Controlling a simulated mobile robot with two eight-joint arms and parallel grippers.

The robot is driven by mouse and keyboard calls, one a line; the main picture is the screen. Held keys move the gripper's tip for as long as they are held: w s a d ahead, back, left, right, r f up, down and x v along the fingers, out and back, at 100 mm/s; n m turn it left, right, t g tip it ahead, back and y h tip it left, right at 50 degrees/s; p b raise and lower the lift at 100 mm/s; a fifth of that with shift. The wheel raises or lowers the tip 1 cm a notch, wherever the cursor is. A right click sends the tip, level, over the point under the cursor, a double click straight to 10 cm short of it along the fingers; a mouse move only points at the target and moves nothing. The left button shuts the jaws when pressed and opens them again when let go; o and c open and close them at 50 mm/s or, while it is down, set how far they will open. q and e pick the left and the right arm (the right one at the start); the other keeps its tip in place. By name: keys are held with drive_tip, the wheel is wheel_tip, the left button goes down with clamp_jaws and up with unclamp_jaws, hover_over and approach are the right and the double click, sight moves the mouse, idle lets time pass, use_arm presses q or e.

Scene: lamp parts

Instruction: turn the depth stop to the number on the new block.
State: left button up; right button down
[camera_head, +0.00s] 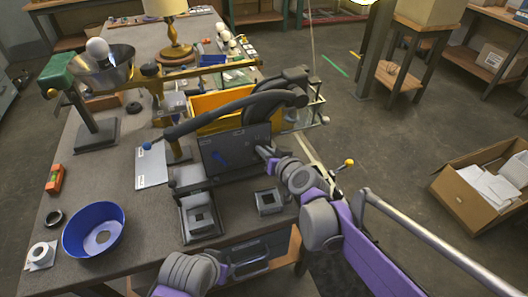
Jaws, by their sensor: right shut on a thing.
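I cannot make out the depth stop's scale. A grey block with a square opening (200,217) sits in front of the machine, and a smaller one (269,201) is to its right. No number is readable. My left gripper (226,270) is low at the front edge, its fingers unclear.
A yellow bin (215,103) stands behind the machine. A green lamp stand (92,115) and a brass lamp (170,35) are farther back. An open carton (465,200) lies on the floor at right.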

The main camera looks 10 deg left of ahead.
drive_tip(key=shift+w+d+f+m+g+y, duration=0.15)
drive_tip(key=shift+m+y, duration=0.3)
drive_tip(key=shift+m, duration=0.3)
drive_tip(key=shift+w+d+f+m+g+y, duration=0.1)
drive_tip(key=shift+m+y, duration=0.4)
drive_tip(key=shift+m, duration=0.2)
drive_tip(key=shift+w+d+f+m+g+y, duration=0.15)
drive_tip(key=shift+m+y, duration=0.3)
drive_tip(key=shift+m, duration=0.3)
drive_tip(key=c, duration=0.9)
unclamp_jaws()
drive_tip(key=shift+c, duration=0.2)
drive_tip(key=shift+o, duration=0.5)
drive_tip(key=v, duration=1)
drive_tip(key=shift+d+p, duration=0.25)
drive_tip(key=shift+p, duration=0.1)
